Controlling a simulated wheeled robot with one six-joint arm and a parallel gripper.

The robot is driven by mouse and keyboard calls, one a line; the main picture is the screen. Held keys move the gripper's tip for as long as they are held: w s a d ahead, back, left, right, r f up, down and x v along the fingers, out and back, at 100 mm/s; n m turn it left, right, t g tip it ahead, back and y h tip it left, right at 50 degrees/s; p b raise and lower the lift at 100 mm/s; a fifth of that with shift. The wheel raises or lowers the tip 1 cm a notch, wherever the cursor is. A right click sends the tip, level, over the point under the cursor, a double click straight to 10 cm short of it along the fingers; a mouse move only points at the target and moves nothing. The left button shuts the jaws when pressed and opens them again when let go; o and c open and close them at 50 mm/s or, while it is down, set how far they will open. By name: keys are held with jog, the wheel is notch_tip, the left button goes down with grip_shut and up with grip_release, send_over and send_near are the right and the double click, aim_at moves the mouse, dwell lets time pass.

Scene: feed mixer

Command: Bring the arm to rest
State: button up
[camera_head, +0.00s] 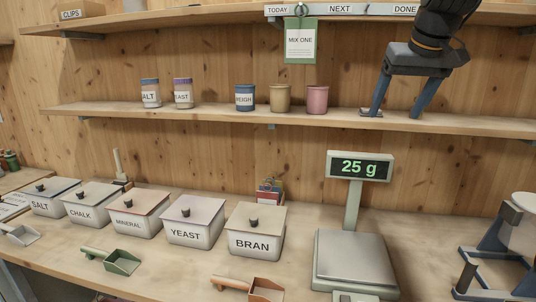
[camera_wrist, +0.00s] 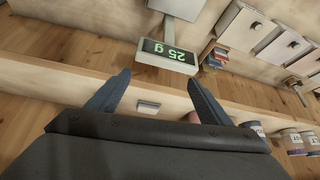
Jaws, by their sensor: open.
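My gripper (camera_head: 394,113) is in the upper right of the head view, pointing down with its two blue fingers spread apart. Its fingertips are close to the middle wooden shelf (camera_head: 460,124); I cannot tell whether they touch it. A small grey block (camera_wrist: 148,107) shows between the fingers in the wrist view, apart from both. The gripper (camera_wrist: 157,78) is open and holds nothing there. A pink cup (camera_head: 317,99) stands on the shelf left of the gripper. My dark wrist rises past the right end of the top rail.
On the shelf stand a tan cup (camera_head: 280,98), a blue WEIGH cup (camera_head: 245,97) and two labelled jars. Below, a scale (camera_head: 352,262) reads 25 g, beside several lidded bins such as BRAN (camera_head: 256,243). A MIX ONE card (camera_head: 300,42) hangs from the rail. The shelf's right end looks clear.

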jog(key=s+a+f+g, duration=0.1)
jog(key=s+a+f, duration=0.2)
jog(key=f, duration=0.8)
jog(key=s+a+f+g, duration=0.1)
jog(key=s+a+f, duration=0.25)
jog(key=f, duration=0.65)
jog(key=s+a+f+g, duration=0.2)
jog(key=s+a+f, duration=0.2)
jog(key=s+f, duration=0.9)
jog(key=shift+s+f+g, duration=0.2)
jog(key=shift+f+g, duration=0.1)
jog(key=shift+f, duration=0.3)
jog(key=shift+w, duration=0.1)
